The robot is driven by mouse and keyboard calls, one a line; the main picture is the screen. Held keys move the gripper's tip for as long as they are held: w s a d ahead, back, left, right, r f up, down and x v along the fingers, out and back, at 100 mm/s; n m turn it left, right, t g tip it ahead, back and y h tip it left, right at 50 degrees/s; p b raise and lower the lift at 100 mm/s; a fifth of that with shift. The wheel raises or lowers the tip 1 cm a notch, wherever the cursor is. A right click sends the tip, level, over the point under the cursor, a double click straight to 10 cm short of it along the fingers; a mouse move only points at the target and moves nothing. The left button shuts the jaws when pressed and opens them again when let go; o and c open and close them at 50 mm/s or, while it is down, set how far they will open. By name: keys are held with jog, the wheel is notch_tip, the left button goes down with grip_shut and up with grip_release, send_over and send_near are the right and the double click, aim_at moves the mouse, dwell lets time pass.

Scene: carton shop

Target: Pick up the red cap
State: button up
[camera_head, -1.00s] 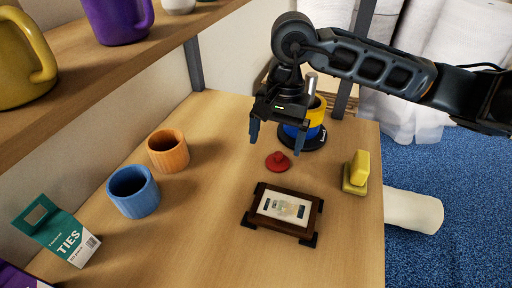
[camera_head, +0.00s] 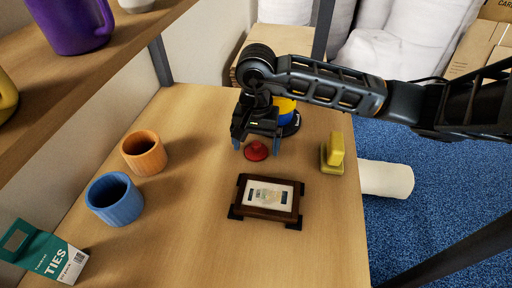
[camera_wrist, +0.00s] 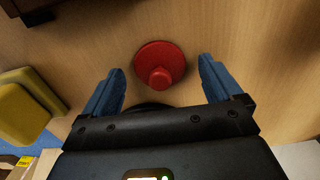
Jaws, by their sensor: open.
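The red cap (camera_head: 256,151) is a round red disc with a small knob on top, lying on the wooden table. In the wrist view the red cap (camera_wrist: 160,64) sits between and slightly beyond the two blue fingertips, with its knob towards the camera. My gripper (camera_head: 256,146) is open and empty, its fingers pointing down just above and around the cap. In the wrist view my gripper (camera_wrist: 158,70) has a finger on each side of the cap, with a gap to both. The exact height above the table is hard to tell.
A framed picture (camera_head: 266,211) lies in front of the cap. A yellow stamp-like block (camera_head: 333,153) stands to the right. A yellow and blue item (camera_head: 288,116) is behind the gripper. Orange (camera_head: 144,153) and blue (camera_head: 115,198) cups stand left. The table's middle left is clear.

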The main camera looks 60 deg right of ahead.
jog(key=shift+f, duration=0.1)
jog(key=c, duration=1.1)
